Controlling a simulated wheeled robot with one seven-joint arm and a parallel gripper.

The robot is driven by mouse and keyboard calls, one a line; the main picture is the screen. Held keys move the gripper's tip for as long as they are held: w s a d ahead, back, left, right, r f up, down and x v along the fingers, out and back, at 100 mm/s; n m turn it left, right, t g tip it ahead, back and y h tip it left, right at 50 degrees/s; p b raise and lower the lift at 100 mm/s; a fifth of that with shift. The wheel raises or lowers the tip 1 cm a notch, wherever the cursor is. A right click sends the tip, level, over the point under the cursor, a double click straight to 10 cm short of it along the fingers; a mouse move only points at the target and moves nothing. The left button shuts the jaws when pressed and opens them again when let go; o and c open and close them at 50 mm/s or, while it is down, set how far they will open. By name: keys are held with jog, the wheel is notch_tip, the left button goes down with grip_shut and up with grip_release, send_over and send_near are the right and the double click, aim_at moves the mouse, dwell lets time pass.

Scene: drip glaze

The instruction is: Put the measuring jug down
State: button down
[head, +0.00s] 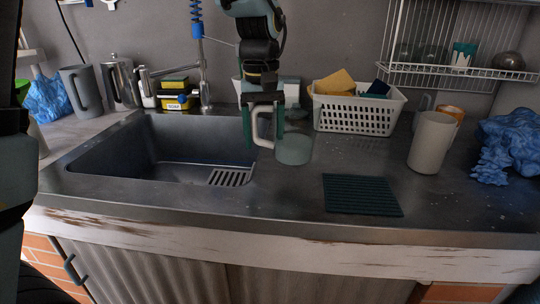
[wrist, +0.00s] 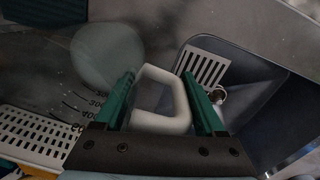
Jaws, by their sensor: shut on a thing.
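The measuring jug (head: 293,148) is a clear, greenish vessel with a white handle (head: 263,126). It is upright, at the right edge of the sink. My gripper (head: 263,130) points down and is shut on the handle. In the wrist view the white handle (wrist: 160,100) lies between the green fingers of my gripper (wrist: 162,95), and the jug's clear body (wrist: 107,57) with dark scale marks is beside them. I cannot tell whether the jug's base touches the counter.
A dark ribbed mat (head: 362,195) lies bare on the steel counter (head: 285,205). A white basket (head: 355,112) with sponges stands behind. A beige cup (head: 430,142) and crumpled blue cloth (head: 507,145) are at right. The sink (head: 165,150) opens at left.

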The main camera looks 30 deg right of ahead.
jog(key=shift+f, duration=2.35)
jog(key=shift+f, duration=0.2)
grip_release()
jog(key=shift+r, duration=0.1)
jog(key=r, duration=1.2)
jog(key=shift+w+a+r, duration=0.1)
jog(key=shift+a, duration=0.1)
